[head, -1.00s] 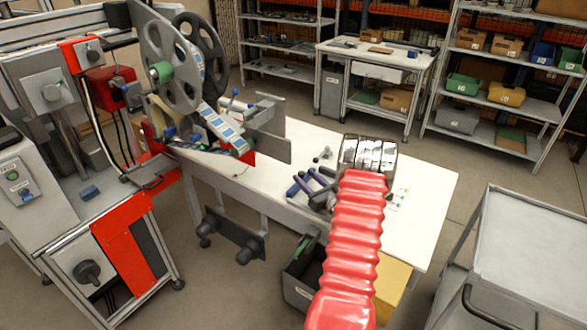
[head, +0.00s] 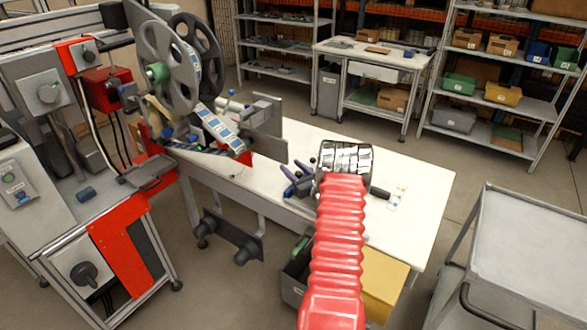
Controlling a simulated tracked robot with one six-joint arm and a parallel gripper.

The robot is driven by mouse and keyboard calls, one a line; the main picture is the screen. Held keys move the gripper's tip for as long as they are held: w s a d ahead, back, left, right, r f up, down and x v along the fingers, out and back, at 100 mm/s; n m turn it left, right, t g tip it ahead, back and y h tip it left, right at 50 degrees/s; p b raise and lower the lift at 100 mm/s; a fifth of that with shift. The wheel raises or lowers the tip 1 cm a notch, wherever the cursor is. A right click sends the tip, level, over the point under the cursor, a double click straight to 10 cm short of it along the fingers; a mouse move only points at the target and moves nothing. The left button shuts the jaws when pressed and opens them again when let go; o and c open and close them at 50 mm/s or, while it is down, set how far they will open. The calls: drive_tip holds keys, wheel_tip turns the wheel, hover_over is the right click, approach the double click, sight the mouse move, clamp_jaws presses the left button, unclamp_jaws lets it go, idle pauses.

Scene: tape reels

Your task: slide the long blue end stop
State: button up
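I cannot single out the long blue end stop for certain in the head view. Small blue parts (head: 233,93) show on the labelling machine near its grey plate (head: 268,122), and a short blue block (head: 86,194) lies on the machine's left bench. My gripper (head: 287,181) is above the white table (head: 420,200), to the right of and below the grey plate. Its dark fingers with blue-violet ends point left and look spread, with nothing seen between them. My red-sleeved arm hides part of the table.
Grey reels (head: 170,65) stand over the machine with a label strip (head: 218,128) running down. A grey bin (head: 293,280) and a yellow box (head: 383,280) are below the table's front edge. A grey cart (head: 530,240) stands at the right. The table's right end is mostly clear.

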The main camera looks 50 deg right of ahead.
clamp_jaws()
idle(0.6)
